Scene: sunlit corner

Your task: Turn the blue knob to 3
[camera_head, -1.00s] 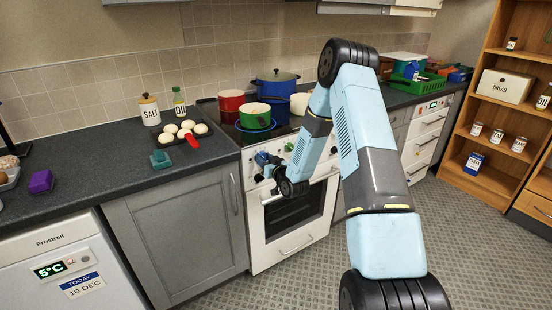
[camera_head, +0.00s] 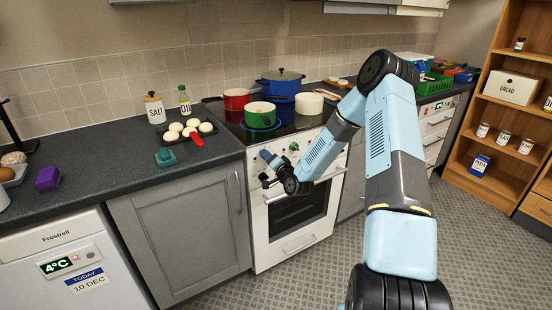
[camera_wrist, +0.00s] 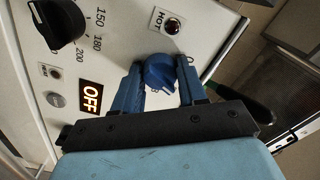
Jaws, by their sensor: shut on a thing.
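The blue knob (camera_wrist: 160,72) sits on the white cooker panel in the wrist view, between the two blue fingers of my gripper (camera_wrist: 160,88). The fingers are shut on it from both sides. A printed 0 shows to its right and a partly hidden mark shows just below it. I cannot tell exactly which mark the knob points to.
A black oven knob (camera_wrist: 58,22), a lit OFF display (camera_wrist: 91,97) and a HOT lamp (camera_wrist: 172,26) are close by on the panel. Red (camera_head: 236,99), green (camera_head: 258,108) and blue (camera_head: 281,87) pots stand on the hob. Open floor lies right of the cooker.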

